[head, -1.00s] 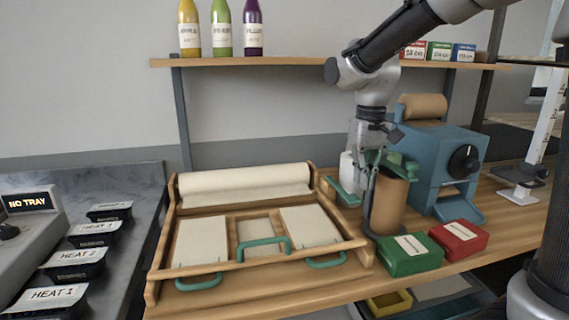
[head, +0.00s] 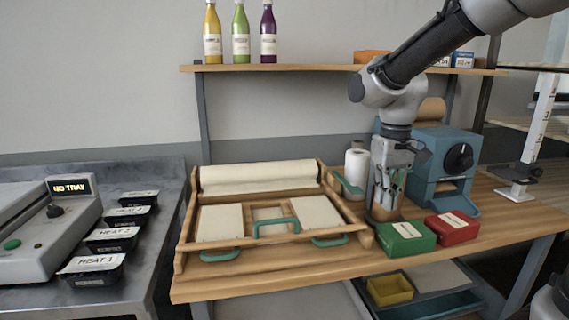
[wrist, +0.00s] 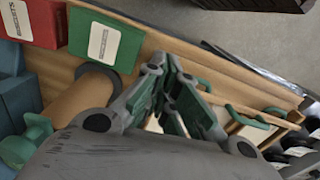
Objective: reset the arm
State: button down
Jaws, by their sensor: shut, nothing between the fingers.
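My gripper (head: 388,205) hangs pointing down over the right part of the wooden bench in the head view, in front of a brown kraft roll (head: 380,212) that it mostly hides. In the wrist view my gripper's fingers (wrist: 172,62) come together at the tips, shut and empty. The kraft roll (wrist: 82,100) stands on a dark round base to the left of the fingers there. The green box (wrist: 105,40) and the red box (wrist: 36,20) lie beyond it.
A wooden tray (head: 180,262) with pads and green handles fills the bench's left. A blue machine (head: 425,185), the green box (head: 405,238) and the red box (head: 452,228) stand at right. A white roll (head: 356,163) stands behind. A shelf (head: 300,68) with bottles runs above.

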jog(key=s+d+r+m+t, duration=0.1)
jog(key=s+d+r+t, duration=0.1)
jog(key=s+d, duration=0.4)
jog(key=s+d+r+m+t, duration=0.2)
jog(key=s+d, duration=0.5)
jog(key=s, duration=0.4)
jog(key=shift+d+r+t, duration=0.15)
jog(key=shift+d+t, duration=0.05)
jog(key=shift+t, duration=0.1)
jog(key=shift+w+a, duration=0.1)
